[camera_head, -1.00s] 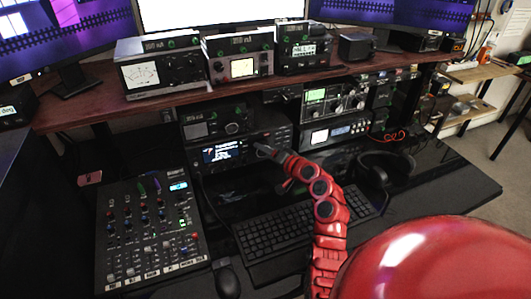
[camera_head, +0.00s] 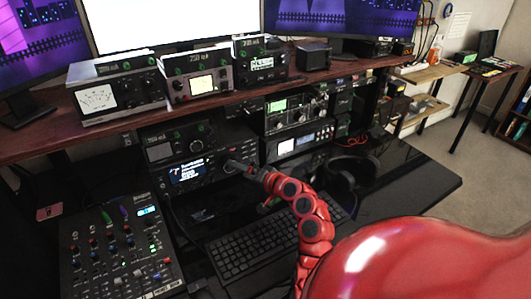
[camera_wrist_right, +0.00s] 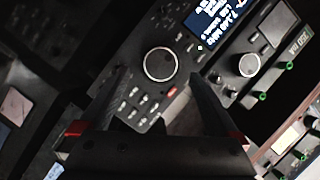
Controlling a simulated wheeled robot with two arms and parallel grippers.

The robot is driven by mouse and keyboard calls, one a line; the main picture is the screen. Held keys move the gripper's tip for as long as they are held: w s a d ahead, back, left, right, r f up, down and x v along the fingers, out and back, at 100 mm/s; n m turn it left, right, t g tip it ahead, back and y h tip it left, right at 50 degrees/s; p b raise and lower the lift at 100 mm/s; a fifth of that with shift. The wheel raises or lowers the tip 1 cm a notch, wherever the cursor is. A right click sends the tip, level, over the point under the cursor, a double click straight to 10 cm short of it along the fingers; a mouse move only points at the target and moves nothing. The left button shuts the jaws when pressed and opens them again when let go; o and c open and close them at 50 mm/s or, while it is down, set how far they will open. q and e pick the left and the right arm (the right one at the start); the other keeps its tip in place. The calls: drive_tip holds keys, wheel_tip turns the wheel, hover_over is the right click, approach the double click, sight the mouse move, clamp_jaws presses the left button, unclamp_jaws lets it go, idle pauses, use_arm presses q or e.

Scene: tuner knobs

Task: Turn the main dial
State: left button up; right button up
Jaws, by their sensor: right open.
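The radio (camera_head: 203,170) with the lit blue display sits on the desk under the shelf; its display also shows in the right wrist view (camera_wrist_right: 212,18). The main dial (camera_wrist_right: 160,64) is a round dark knob with a pale rim on the radio's front, among small buttons. In the head view the dial is hard to make out behind my gripper. My right gripper (camera_head: 237,166) reaches the radio's front at the end of my red arm. In the wrist view its open fingers (camera_wrist_right: 159,75) lie either side of the dial, with nothing held; contact cannot be told. My left gripper is not in view.
A second radio (camera_head: 176,143) stands on top, with its own knob (camera_wrist_right: 249,65). A keyboard (camera_head: 262,240) and a mixer (camera_head: 120,250) lie in front. Headphones (camera_head: 352,170) lie to the right. The shelf (camera_head: 120,122) carries more devices above.

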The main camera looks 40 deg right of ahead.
drive_tip(key=v, duration=1.3)
drive_tip(key=shift+b, duration=0.45)
idle(1.2)
